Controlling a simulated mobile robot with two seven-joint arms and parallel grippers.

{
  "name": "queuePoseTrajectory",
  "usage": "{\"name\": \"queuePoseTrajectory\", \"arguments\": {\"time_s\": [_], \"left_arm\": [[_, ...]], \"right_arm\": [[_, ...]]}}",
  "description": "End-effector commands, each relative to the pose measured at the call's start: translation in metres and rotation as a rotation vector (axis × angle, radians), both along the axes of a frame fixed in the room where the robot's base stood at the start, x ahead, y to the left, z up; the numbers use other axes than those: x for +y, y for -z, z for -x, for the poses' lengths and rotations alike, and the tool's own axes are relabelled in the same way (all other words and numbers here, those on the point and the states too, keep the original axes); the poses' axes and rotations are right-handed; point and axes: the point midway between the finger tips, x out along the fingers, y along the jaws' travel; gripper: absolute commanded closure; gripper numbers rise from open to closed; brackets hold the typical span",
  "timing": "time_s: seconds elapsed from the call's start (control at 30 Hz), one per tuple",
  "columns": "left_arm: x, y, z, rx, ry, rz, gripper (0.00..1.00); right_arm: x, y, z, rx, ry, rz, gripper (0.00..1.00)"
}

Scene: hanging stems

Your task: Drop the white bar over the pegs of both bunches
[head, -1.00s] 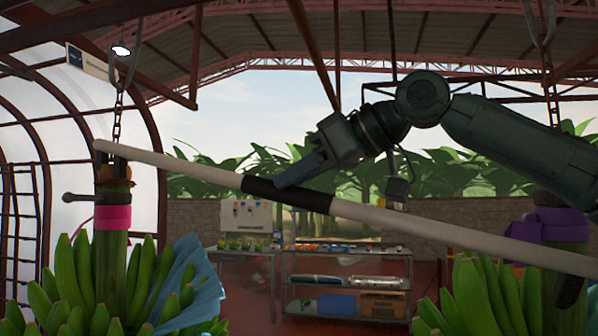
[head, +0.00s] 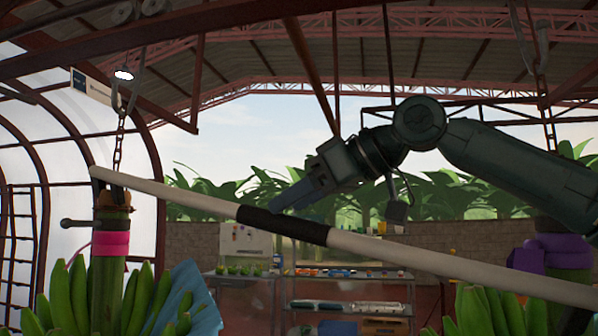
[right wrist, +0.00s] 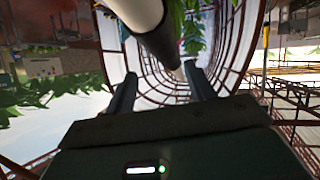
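The white bar (head: 400,251) with a black middle section (head: 283,226) slants across the head view, left end higher in the picture; its right end leaves the frame. My left gripper is out of view.
A chain (head: 118,150) hangs above the left stem. A blue sheet (head: 190,298) lies against the left bananas (head: 65,295). Purple wrap (head: 560,243) surrounds the right stem. Shelves (head: 350,275) and a brick wall (head: 440,236) stand behind.

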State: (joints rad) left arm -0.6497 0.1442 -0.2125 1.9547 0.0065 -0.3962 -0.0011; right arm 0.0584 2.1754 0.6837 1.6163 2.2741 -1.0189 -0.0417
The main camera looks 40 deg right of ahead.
Motion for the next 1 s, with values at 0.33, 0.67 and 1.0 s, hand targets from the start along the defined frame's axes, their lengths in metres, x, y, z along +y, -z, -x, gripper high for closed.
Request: {"name": "queuePoseTrajectory", "arguments": {"time_s": [0.33,0.67,1.0], "left_arm": [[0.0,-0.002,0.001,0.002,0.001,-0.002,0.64],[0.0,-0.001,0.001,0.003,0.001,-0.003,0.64],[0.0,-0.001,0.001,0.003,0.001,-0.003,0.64]], "right_arm": [[0.001,-0.065,0.0,-0.001,0.002,0.0,0.46],[0.001,-0.091,0.0,-0.001,-0.001,-0.002,0.46],[0.0,-0.089,-0.002,-0.008,-0.005,0.0,0.46]]}}
